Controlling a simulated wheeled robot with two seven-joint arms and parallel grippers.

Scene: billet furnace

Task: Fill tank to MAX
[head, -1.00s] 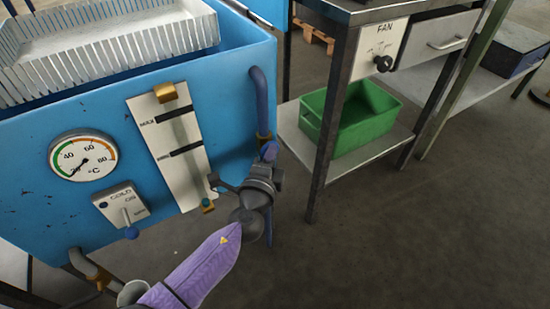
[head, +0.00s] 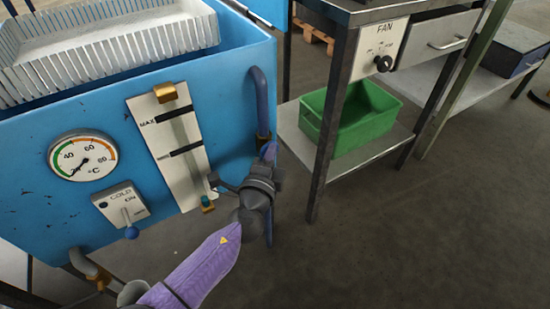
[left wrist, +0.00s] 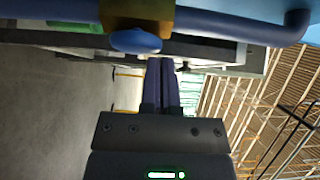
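The blue tank (head: 225,75) fills the left of the head view. Its white level gauge (head: 172,146) has black MAX and lower marks; I cannot make out the water level. In the left wrist view the brass valve (left wrist: 138,14) carries a blue oval handle (left wrist: 137,41). My left gripper (left wrist: 160,62) has its dark fingers together, with nothing visible between them, just beside the handle. In the head view my left wrist partly hides the valve area. My right gripper is not in view.
A COLD switch plate (head: 121,205) and a temperature dial (head: 82,156) are on the tank front. A wire basket (head: 110,45) sits on top. To the right, a metal bench with a FAN knob (head: 384,63) holds a green bin (head: 355,120). The floor (head: 400,230) is clear.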

